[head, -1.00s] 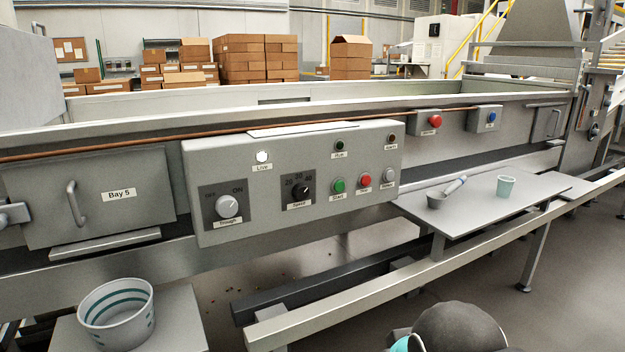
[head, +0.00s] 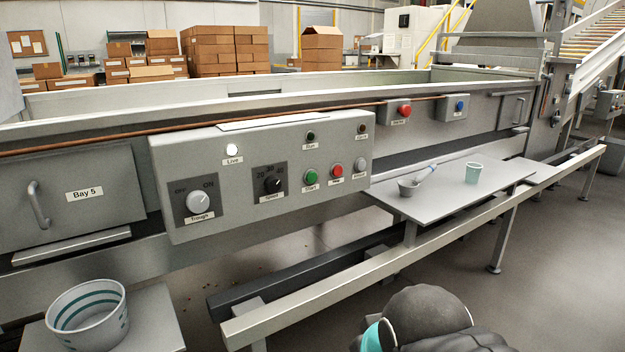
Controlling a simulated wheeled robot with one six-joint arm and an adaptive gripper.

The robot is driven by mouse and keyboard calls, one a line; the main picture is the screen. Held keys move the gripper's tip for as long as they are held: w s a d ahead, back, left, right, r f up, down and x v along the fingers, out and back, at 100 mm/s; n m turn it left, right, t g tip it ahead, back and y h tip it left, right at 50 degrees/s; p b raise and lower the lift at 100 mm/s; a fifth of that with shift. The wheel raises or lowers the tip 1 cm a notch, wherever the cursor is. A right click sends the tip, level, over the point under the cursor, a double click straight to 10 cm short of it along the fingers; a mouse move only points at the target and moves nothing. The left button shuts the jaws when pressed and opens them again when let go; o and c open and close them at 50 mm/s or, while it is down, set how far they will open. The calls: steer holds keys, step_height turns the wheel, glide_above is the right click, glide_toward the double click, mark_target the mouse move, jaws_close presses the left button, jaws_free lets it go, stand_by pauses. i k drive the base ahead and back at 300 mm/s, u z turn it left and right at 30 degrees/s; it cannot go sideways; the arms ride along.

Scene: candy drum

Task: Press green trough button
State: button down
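The green button (head: 311,177), labelled Start, sits low on the grey trough control panel (head: 232,215). A red button (head: 337,171) and a grey button (head: 361,164) stand to its right, and the black speed dial (head: 272,184) to its left. The trough knob (head: 200,201) is at the panel's left, with its pointer toward ON. The Live lamp (head: 232,150) is lit white; the Run lamp (head: 311,136) is dark. Part of my arm shows at the bottom, apart from the panel. My gripper's fingers are not in view.
A grey shelf (head: 425,210) with a scoop (head: 409,187) and a pale green cup (head: 473,173) juts out right of the panel. A striped bucket (head: 88,318) stands lower left. A metal rail (head: 330,286) runs below the panel. Floor at right is clear.

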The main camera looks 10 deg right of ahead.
mark_target(311, 177)
steer(key=k, duration=1.3)
steer(key=u, duration=0.55)
steer(key=i, duration=1.55)
steer(key=z, duration=0.55)
